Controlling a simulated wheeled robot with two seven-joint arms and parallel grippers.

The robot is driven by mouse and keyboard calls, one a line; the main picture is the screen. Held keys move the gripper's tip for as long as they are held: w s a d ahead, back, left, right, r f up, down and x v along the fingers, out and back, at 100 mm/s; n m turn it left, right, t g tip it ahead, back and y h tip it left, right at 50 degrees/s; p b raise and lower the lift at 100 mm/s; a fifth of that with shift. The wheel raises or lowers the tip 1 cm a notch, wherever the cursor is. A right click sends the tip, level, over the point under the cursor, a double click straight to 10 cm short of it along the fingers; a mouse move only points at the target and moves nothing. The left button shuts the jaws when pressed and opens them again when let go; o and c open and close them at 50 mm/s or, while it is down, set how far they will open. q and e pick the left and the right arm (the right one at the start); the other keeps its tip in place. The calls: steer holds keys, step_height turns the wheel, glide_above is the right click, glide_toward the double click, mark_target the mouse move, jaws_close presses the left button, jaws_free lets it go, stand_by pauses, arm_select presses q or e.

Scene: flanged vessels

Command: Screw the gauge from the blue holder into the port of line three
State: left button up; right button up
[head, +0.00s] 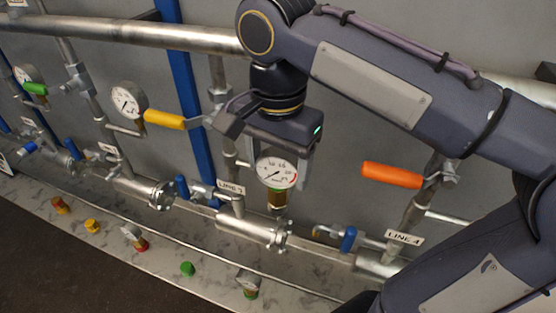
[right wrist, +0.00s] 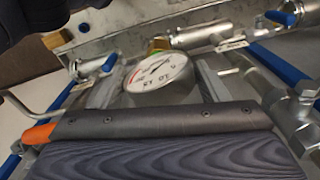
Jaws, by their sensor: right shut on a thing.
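My right gripper (head: 273,178) is shut on a gauge (head: 277,171) with a round white dial. The gauge is upright, with its brass stem (head: 277,199) pointing down. It is over the flanged end of the line three vessel (head: 252,231), to the right of the line three sign (head: 231,187). I cannot tell whether the stem touches the port, which is hidden. In the right wrist view the dial (right wrist: 150,72) lies between the two fingers, with brass showing beyond it (right wrist: 160,44). No blue holder can be made out. My left gripper is not in view.
A yellow lever (head: 164,119) is left of my gripper and an orange lever (head: 392,175) is right of it. Blue-handled valves (head: 348,239) sit by the vessels.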

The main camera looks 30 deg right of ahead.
steer(key=o, duration=1.8)
steer(key=shift+c, duration=0.2)
